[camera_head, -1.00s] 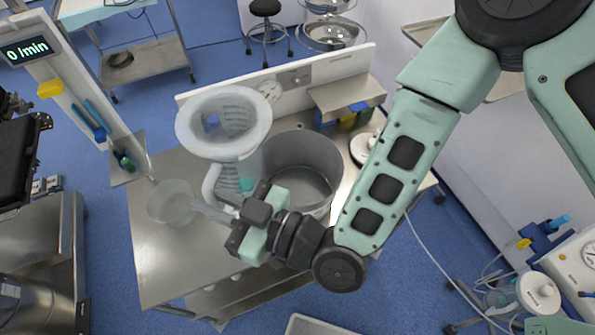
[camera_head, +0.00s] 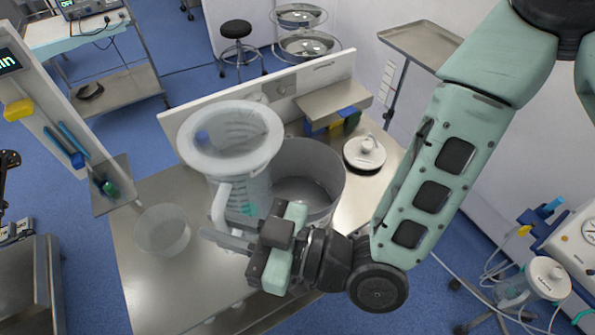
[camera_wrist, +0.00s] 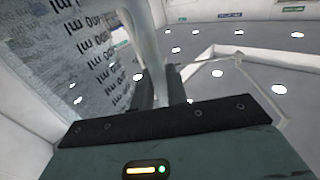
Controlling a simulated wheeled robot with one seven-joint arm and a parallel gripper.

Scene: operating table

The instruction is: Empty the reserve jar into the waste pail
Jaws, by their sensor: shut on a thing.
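A large translucent jar (camera_head: 240,178) with a wide mouth, graduation marks and a side handle stands roughly upright. My gripper (camera_head: 232,240) is shut on its handle, at the jar's front. In the wrist view the two dark fingers (camera_wrist: 160,88) close around the pale handle (camera_wrist: 150,45), beside the jar's wall (camera_wrist: 75,60) with printed ml marks. The grey metal waste pail (camera_head: 318,165) is open and stands just behind and right of the jar, which overlaps its left part in the picture. Whether the jar touches the pail or table, and how much it contains, I cannot tell.
A small clear beaker (camera_head: 162,232) stands on the steel table (camera_head: 150,290) left of my gripper. A white lidded round thing (camera_head: 365,152) sits right of the pail. A raised shelf (camera_head: 335,100) and back panel (camera_head: 185,120) bound the table behind. The front left tabletop is clear.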

